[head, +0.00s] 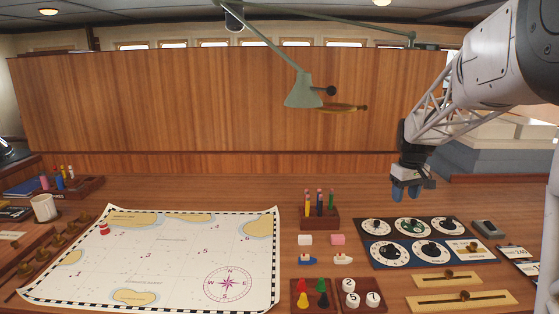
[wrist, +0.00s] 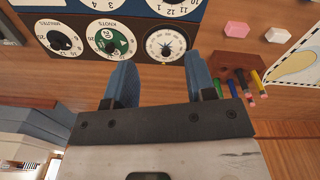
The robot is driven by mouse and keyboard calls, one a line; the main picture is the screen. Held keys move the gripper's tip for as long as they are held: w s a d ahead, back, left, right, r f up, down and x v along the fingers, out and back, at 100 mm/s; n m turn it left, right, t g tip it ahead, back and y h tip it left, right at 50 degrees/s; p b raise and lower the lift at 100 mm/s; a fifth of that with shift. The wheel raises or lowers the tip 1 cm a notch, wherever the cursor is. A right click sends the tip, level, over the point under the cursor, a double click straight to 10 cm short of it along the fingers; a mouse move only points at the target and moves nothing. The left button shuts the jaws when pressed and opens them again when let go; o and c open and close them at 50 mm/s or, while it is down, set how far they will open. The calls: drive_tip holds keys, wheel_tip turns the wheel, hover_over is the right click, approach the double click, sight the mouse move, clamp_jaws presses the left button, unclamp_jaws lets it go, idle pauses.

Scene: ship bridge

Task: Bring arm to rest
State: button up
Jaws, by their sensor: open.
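My gripper (head: 406,192) is at the right of the head view, raised above the wooden desk (head: 250,187) behind the dial panel (head: 370,242). Its two blue fingers point down, and nothing is between them. In the wrist view my gripper (wrist: 162,75) shows its fingers spread apart, with bare desk and the lower edge of the dial panel (wrist: 100,8) beyond them. The arm reaches in from the upper right of the head view.
A pencil holder (head: 320,218) stands left of the dial panel. A sea chart (head: 160,260) covers the left desk. Coloured pegs (head: 313,294), number discs (head: 348,285) and wooden sliders (head: 450,276) lie in front. A green lamp (head: 304,92) hangs above. A mug (head: 45,208) stands far left.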

drive_tip(key=s+a+r+m, duration=0.1)
drive_tip(key=s+a, duration=0.4)
drive_tip(key=s, duration=0.5)
drive_tip(key=s+a+r+t, duration=0.1)
drive_tip(key=s+a, duration=0.5)
drive_tip(key=s, duration=0.5)
drive_tip(key=s+a+m, duration=0.1)
drive_tip(key=s+a, duration=0.4)
drive_tip(key=s, duration=0.5)
drive_tip(key=s+a+f, duration=0.1)
drive_tip(key=s+f, duration=0.1)
drive_tip(key=s, duration=0.3)
drive_tip(key=s+a+f+m, duration=0.1)
drive_tip(key=s+f, duration=0.1)
drive_tip(key=s, duration=0.4)
drive_tip(key=shift+s+a+t, duration=0.2)
drive_tip(key=shift+a+t, duration=0.15)
drive_tip(key=shift+t, duration=0.05)
